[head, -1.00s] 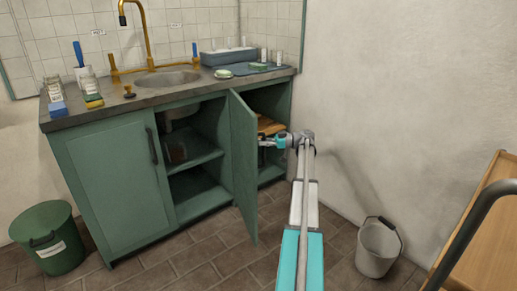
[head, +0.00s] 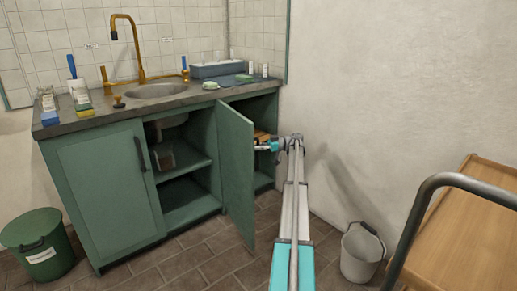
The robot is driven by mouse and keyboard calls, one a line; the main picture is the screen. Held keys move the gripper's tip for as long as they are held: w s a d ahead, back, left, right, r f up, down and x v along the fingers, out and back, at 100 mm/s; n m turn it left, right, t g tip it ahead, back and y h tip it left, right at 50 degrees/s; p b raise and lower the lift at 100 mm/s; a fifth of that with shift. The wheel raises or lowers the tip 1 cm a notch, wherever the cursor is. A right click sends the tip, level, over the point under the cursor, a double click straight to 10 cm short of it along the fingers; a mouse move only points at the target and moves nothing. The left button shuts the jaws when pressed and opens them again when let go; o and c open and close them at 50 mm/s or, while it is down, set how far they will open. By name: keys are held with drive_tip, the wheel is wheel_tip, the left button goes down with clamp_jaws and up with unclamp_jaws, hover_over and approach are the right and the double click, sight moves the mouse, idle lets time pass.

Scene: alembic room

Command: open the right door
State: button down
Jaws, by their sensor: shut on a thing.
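The right door (head: 236,175) of the green sink cabinet stands swung out into the room, and an opening shows on each side of it. My gripper (head: 258,148) reaches in from the right at the door's right-hand face, near its outer edge, in the upper half. It is shut on part of this door, likely its handle. The door hides the handle and the fingertips' exact hold. The left door (head: 107,187) is closed, with a dark upright handle (head: 140,154).
A green bin (head: 40,247) stands at the left and a pale bucket (head: 361,252) on the floor at the right. A wooden cart (head: 465,235) with a dark rail (head: 415,215) fills the right front. Tiled floor in front of the door is clear.

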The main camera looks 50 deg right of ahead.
drive_tip(key=c, duration=0.6)
unclamp_jaws()
drive_tip(key=shift+a, duration=0.15)
